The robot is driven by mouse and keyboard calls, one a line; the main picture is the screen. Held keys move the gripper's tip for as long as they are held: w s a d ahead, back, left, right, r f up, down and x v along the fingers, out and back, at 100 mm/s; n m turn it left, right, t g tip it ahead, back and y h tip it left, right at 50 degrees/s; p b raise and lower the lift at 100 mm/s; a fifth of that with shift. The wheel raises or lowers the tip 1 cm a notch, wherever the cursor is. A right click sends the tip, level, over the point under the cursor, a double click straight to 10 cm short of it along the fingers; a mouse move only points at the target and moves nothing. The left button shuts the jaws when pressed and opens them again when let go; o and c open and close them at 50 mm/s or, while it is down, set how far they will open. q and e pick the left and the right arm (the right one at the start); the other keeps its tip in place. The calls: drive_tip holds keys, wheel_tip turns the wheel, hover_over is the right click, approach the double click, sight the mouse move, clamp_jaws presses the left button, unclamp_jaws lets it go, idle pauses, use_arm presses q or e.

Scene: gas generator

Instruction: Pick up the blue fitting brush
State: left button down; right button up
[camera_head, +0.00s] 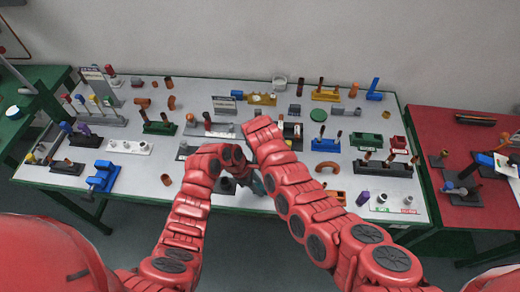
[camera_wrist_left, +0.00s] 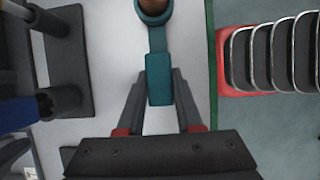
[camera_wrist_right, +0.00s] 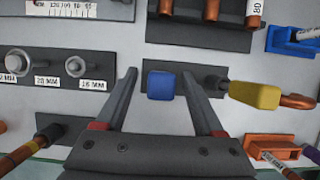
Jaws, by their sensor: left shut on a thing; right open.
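In the right wrist view the blue fitting brush (camera_wrist_right: 160,86) shows only as a blue handle end, seen from above, beside a dark base (camera_wrist_right: 207,80). My right gripper (camera_wrist_right: 159,74) is open, with one finger on each side of the blue handle. Whether the fingers touch it is unclear. In the head view the right gripper and this brush are mostly hidden behind my right arm. My left gripper (camera_head: 256,182) is shut on a teal-handled tool (camera_wrist_left: 158,80) near the front edge of the table. The tool's ring end holds a brown round thing.
A yellow-handled tool (camera_wrist_right: 255,95) lies close right of the blue handle. A rack with metal fittings (camera_wrist_right: 60,68) is to its left, a black copper-tube holder (camera_wrist_right: 205,28) above. The white table (camera_head: 140,182) is crowded. Stacked chairs (camera_wrist_left: 270,60) stand beside it.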

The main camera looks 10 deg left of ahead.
drive_tip(key=shift+f, duration=0.2)
clamp_jaws()
idle(0.3)
drive_tip(key=shift+r, duration=0.1)
